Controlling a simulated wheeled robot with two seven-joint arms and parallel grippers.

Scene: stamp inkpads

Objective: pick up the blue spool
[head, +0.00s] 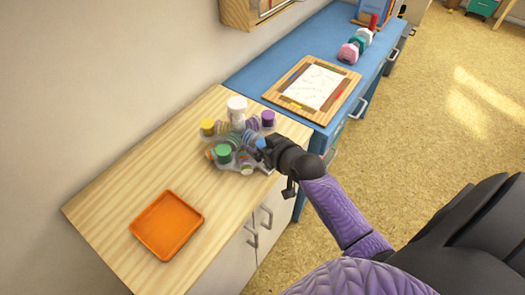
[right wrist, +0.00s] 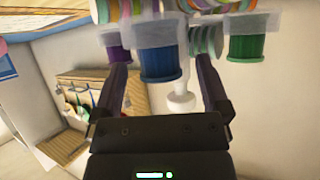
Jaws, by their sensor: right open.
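The blue spool (right wrist: 160,62) shows in the right wrist view, in a clear holder cup, between the two finger ends of my right gripper (right wrist: 163,72). The fingers are apart, one on each side of it; I cannot tell whether they touch it. In the head view my right gripper (head: 265,158) is at the near right edge of the spool rack (head: 219,163), and a bit of blue (head: 260,142) shows just beside it. A green spool (right wrist: 246,45) and a purple spool (right wrist: 117,48) flank the blue one in the right wrist view. My left gripper is out of view.
The rack stands on a wooden cabinet top (head: 140,177) with a white post (head: 236,105) and yellow, purple and green spools close around. An orange tray (head: 167,225) lies at the front. A blue desk (head: 255,78) with a framed board (head: 311,88) adjoins behind.

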